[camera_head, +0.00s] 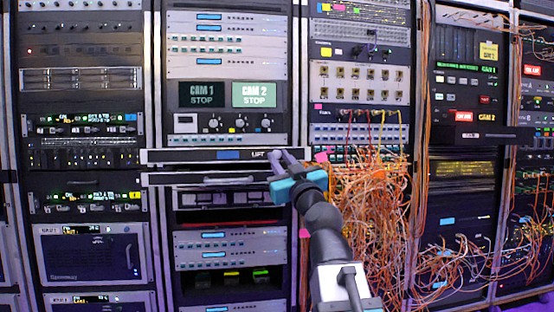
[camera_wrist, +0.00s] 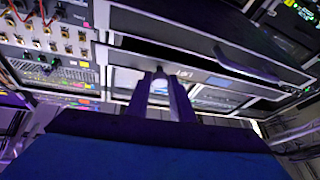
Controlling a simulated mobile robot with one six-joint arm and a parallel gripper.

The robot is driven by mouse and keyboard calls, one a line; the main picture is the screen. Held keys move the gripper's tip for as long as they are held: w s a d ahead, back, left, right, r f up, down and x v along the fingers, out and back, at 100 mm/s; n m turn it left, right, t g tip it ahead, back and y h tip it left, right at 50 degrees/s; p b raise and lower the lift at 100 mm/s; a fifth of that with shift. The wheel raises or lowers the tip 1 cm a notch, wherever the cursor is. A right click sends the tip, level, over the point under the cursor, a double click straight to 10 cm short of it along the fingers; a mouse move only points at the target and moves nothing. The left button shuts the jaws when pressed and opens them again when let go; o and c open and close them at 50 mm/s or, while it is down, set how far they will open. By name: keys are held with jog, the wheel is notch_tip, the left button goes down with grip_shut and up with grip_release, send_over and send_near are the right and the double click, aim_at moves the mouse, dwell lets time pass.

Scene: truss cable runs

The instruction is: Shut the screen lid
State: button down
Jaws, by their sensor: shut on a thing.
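The screen lid (camera_head: 215,156) appears to be the slim silver-edged panel marked "LIFT" in the middle rack, just below the row of knobs. It lies flat and edge-on, so its face is hidden. My gripper (camera_head: 281,155) is at the right part of its front edge, beside the "LIFT" label, with the arm coming up from the lower right. In the wrist view my gripper (camera_wrist: 160,80) is shut at the edge of the lid (camera_wrist: 215,81); the exact contact is partly hidden by the fingers.
A drawer front with a bowed handle (camera_head: 230,180) is just below the lid. Two screens (camera_head: 254,94) marked CAM 1 and CAM 2 are above. A thick tangle of orange cables (camera_head: 370,200) hangs close to the right of my arm. Free room lies in front of the left rack.

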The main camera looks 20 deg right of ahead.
jog(key=shift+f+b, duration=1.25)
jog(key=shift+f, duration=0.65)
jog(key=c, duration=1.6)
grip_release()
jog(key=shift+w+f, duration=0.1)
jog(key=shift+f, duration=0.05)
jog(key=shift+o, duration=0.2)
jog(key=shift+r, duration=0.2)
